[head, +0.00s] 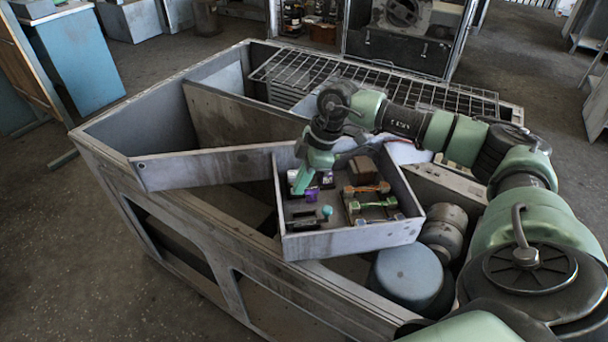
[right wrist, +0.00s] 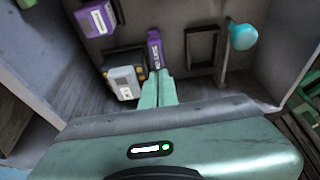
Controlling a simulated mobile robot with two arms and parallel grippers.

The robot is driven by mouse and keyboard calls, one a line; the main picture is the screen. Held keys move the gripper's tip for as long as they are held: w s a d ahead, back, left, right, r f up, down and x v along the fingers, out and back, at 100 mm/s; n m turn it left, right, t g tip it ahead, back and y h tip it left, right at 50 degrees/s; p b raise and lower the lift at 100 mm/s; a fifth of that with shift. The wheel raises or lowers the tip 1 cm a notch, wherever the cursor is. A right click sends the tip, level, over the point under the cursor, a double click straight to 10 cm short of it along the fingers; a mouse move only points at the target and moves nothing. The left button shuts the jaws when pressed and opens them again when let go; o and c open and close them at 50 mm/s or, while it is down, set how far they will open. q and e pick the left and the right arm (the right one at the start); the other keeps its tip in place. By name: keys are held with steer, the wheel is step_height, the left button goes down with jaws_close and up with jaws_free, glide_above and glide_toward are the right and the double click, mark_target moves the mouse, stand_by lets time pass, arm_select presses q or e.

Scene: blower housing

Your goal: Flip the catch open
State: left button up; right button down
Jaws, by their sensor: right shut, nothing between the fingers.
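My right gripper (head: 298,188) reaches down into a grey open box (head: 350,240) of small fittings. In the right wrist view its green fingers (right wrist: 160,74) are shut together with nothing between them. A small purple part with a white label (right wrist: 154,48) lies just beyond the fingertips; whether they touch cannot be told. A lever with a teal knob (right wrist: 243,36) stands to the right, beside a dark rectangular frame (right wrist: 188,48). The teal knob also shows in the head view (head: 326,210). I cannot tell for sure which fitting is the catch. My left gripper is not in view.
A grey box with yellow marks (right wrist: 123,82) and a larger purple block (right wrist: 96,18) sit left of the fingers. Bars in orange (head: 367,188) and green (head: 375,203) fill the box's right side. Box walls stand close around the gripper. A blue-grey drum (head: 408,272) stands outside.

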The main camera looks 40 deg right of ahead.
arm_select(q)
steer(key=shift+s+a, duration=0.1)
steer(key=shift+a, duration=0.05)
arm_select(e)
steer(key=shift+s+d, duration=0.35)
steer(key=shift+d, duration=0.35)
steer(key=shift+s+d, duration=0.3)
steer(key=shift+d, duration=0.35)
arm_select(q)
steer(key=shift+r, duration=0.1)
